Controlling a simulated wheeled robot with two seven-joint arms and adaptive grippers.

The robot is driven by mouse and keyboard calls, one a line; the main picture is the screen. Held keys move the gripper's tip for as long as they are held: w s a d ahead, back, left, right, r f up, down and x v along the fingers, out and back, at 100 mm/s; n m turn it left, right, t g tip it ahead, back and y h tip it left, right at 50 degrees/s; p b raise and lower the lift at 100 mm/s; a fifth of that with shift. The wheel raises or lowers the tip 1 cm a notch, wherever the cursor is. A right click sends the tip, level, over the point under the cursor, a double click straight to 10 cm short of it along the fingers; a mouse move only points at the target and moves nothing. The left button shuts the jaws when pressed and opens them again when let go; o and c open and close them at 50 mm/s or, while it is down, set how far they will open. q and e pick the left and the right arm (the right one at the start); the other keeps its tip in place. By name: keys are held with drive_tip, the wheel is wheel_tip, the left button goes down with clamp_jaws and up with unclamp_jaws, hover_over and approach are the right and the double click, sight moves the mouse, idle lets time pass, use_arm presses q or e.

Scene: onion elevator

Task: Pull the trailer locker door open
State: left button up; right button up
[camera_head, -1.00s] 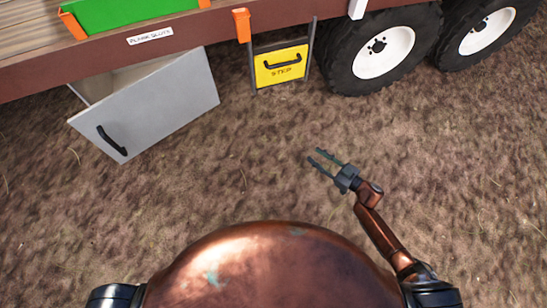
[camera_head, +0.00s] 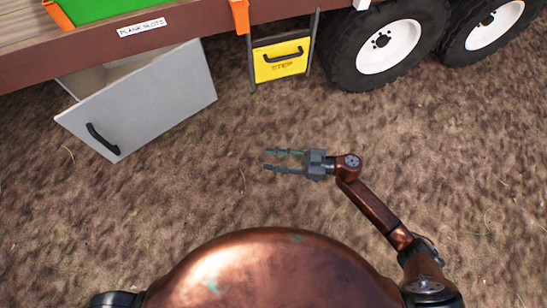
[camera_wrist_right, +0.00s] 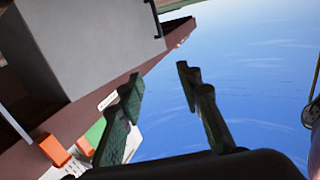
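The trailer locker door (camera_head: 150,100) is a grey panel hanging below the trailer bed at the left of the head view. It stands swung outward, with part of the pale locker interior (camera_head: 90,80) showing behind it. Its black handle (camera_head: 102,139) is near its left edge. My right gripper (camera_head: 269,160) is open and empty over the ground, right of the door and apart from it, its fingers pointing left. In the right wrist view my right gripper's fingers (camera_wrist_right: 157,80) are spread with nothing between them. The door (camera_wrist_right: 85,40) fills the upper left there. My left gripper is out of view.
The brown trailer bed (camera_head: 190,28) runs along the top. The bare ground (camera_head: 220,190) between me and the trailer is clear.

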drive_tip(key=shift+a, duration=0.1)
clamp_jaws()
idle(0.3)
idle(0.6)
unclamp_jaws()
idle(0.4)
drive_tip(key=s+d, duration=0.1)
drive_tip(key=d, duration=1.1)
drive_tip(key=shift+s, duration=0.15)
